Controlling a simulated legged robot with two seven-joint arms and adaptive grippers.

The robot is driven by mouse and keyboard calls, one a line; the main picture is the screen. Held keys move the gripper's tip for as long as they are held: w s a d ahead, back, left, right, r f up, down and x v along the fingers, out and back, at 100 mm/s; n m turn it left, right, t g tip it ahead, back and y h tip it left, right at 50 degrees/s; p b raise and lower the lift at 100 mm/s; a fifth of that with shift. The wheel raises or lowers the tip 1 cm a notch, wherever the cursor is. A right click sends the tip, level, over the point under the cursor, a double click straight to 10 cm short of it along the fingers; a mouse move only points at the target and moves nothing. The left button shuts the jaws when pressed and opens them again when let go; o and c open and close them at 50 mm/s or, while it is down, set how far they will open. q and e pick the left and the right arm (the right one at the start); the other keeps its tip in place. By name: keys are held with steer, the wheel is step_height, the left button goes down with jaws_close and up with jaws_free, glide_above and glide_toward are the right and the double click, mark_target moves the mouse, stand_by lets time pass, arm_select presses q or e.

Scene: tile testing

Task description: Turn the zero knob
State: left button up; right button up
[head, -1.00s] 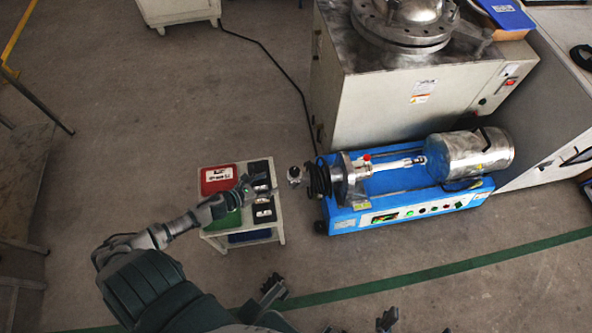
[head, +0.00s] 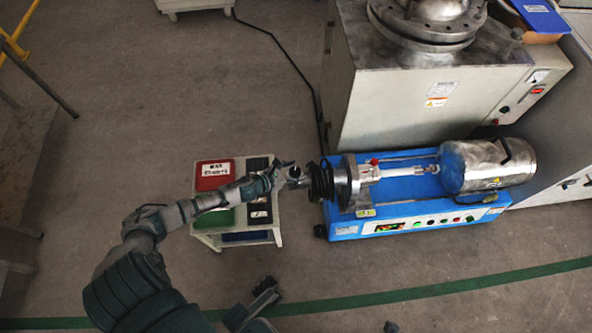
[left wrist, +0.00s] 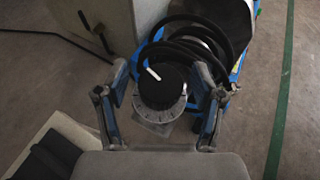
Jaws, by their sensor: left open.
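The zero knob is a round black dial with a white pointer mark and a grey graduated ring. It shows in the left wrist view (left wrist: 161,86), and it is small in the head view (head: 294,173), at the left end of the blue tile testing machine (head: 345,231). My left gripper (left wrist: 161,74) is open, with one finger to each side of the knob. A gap shows between each finger and the dial. In the head view my left gripper (head: 283,174) reaches the knob from the left. Dark parts at the bottom edge are mine, but I cannot tell whether they are my right gripper.
A small white cart (head: 205,229) with red, green and black bins stands under my left arm. Black coiled hoses (left wrist: 205,30) lie just behind the knob. A large grey cabinet (head: 400,118) stands behind the machine.

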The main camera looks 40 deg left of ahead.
arm_select(q)
steer(key=c, duration=1.2)
steer(key=shift+o, duration=0.2)
